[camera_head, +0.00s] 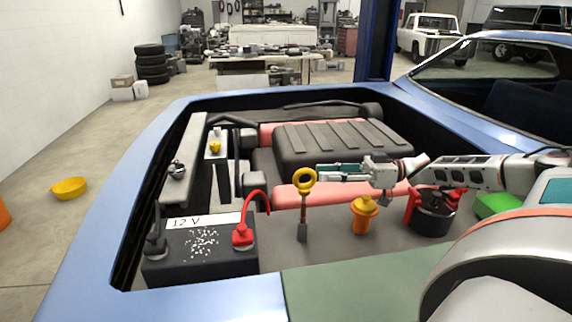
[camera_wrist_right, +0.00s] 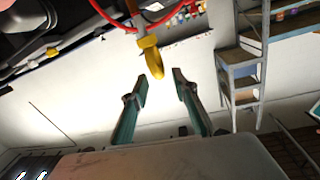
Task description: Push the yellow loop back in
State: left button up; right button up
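The yellow loop (camera_head: 304,180) is an upright ring on top of a thin brownish stem. Its stem rises from a short grey socket (camera_head: 302,232) in the engine bay, with a stretch of stem bare between the two. My right gripper (camera_head: 321,172) comes in from the right, fingers level, tips close to the loop's right side. In the right wrist view the right gripper (camera_wrist_right: 160,78) is open with nothing between its fingers. The yellow loop (camera_wrist_right: 153,60) appears edge-on just beyond the tips there; whether they touch it I cannot tell. My left gripper is not in view.
A 12 V battery (camera_head: 200,250) with a red-capped terminal and red cable stands to the left. An orange-yellow cap (camera_head: 365,214) and a black reservoir with red clamps (camera_head: 433,215) sit to the right, below my arm. The ribbed engine cover (camera_head: 340,143) lies behind.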

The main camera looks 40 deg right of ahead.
aim_at(310, 173)
jog(key=shift+x, duration=3.95)
jog(key=shift+c, duration=0.3)
grip_shut()
